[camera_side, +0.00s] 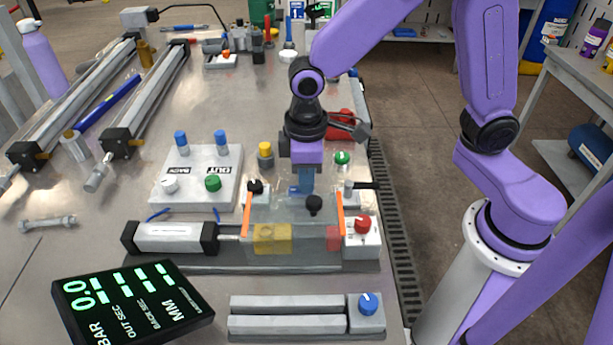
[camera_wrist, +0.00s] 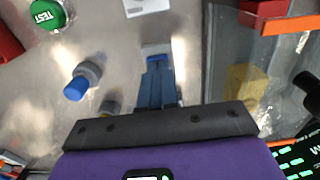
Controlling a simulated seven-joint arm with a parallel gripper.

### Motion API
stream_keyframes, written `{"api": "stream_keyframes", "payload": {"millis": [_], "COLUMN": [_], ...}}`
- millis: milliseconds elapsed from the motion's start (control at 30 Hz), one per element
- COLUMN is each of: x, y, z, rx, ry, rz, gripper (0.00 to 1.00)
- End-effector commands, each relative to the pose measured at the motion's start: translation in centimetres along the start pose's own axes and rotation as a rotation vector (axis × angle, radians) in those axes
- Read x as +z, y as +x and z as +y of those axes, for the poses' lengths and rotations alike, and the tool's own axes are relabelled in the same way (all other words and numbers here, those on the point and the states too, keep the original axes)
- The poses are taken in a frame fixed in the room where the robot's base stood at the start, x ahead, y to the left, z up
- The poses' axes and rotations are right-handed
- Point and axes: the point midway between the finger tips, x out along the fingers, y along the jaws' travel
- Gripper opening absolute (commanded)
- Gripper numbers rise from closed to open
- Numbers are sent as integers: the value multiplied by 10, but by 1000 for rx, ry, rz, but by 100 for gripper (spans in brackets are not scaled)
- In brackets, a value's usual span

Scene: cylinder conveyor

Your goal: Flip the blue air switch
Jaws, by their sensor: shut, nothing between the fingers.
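Several blue knobs are in view, and I cannot tell for certain which is the blue air switch. In the side view one blue knob (camera_side: 368,303) sits on a grey block at the front right. Two blue-capped posts (camera_side: 181,138) stand on the white panel marked BACK and OUT. In the wrist view a blue-capped knob (camera_wrist: 76,88) stands left of my fingers, apart from them; my gripper seems to hide it in the side view. My gripper (camera_side: 303,187) points down behind the clear-sided conveyor, shut and empty; its fingers also show in the wrist view (camera_wrist: 157,66).
A yellow block (camera_side: 271,239) is inside the conveyor, between orange posts (camera_side: 342,213). A red knob (camera_side: 362,224) is at its right end. A green knob (camera_side: 342,157) and yellow-capped post (camera_side: 265,150) stand close to my gripper. A display (camera_side: 133,303) lies at the front left.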

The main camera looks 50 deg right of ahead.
Motion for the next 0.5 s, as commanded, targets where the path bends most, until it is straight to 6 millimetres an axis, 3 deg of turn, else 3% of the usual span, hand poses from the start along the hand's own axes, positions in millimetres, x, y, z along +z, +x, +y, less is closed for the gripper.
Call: {"api": "stream_keyframes", "payload": {"millis": [500], "x": [1], "y": [3], "z": [0], "rx": [2], "ry": [0], "rz": [35], "gripper": [0]}}
